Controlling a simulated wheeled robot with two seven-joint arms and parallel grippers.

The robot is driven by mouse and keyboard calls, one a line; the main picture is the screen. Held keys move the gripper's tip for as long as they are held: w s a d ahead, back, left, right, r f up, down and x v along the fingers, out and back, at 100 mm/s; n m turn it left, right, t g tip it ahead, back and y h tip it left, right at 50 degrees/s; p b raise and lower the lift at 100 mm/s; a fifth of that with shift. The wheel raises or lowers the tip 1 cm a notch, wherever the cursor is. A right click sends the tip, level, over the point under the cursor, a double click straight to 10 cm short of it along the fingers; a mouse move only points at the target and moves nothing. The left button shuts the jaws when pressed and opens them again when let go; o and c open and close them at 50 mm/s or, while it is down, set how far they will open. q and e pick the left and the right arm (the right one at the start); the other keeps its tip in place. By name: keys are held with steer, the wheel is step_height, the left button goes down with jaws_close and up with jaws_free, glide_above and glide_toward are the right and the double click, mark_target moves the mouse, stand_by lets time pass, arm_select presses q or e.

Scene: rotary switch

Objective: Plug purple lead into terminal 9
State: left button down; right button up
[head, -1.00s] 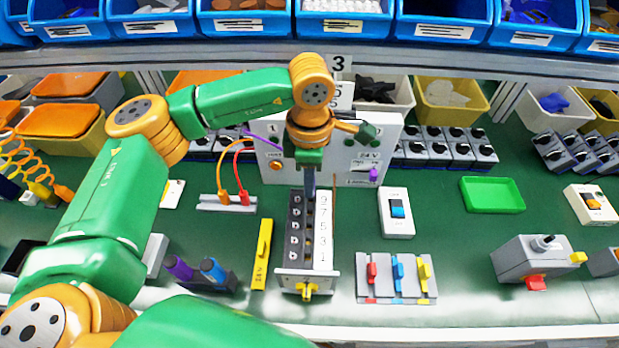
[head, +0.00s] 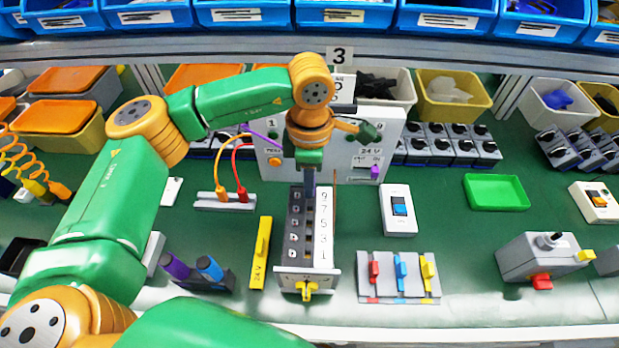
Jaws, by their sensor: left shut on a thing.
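My left gripper (head: 310,182) points down at the far end of the terminal block. It is shut on a dark purple piece, which looks like the plug of the purple lead (head: 262,137); the fingers hide most of it. A stretch of the purple lead shows left of my wrist, in front of the white panel. The terminal block (head: 306,278) has a dark row of terminals and a white strip marked 9, 7, 5, 3, 1. The 9 is at the far end, beside my fingertips. I cannot tell whether the plug touches terminal 9. My right gripper is not in view.
The white panel (head: 395,140) stands behind the block, with a purple piece (head: 376,172) at its right. Orange and red leads (head: 240,193) arch at the left. A switch (head: 399,208) and coloured levers (head: 399,275) stand to the right.

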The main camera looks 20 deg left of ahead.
arm_select(q)
steer(key=shift+f+b, duration=0.35)
steer(key=shift+f, duration=0.15)
steer(key=c, duration=0.7)
jaws_free()
steer(key=shift+r, duration=0.15)
step_height(320, 180, up, 6)
steer(key=shift+b, duration=0.65)
steer(key=shift+r, duration=0.45)
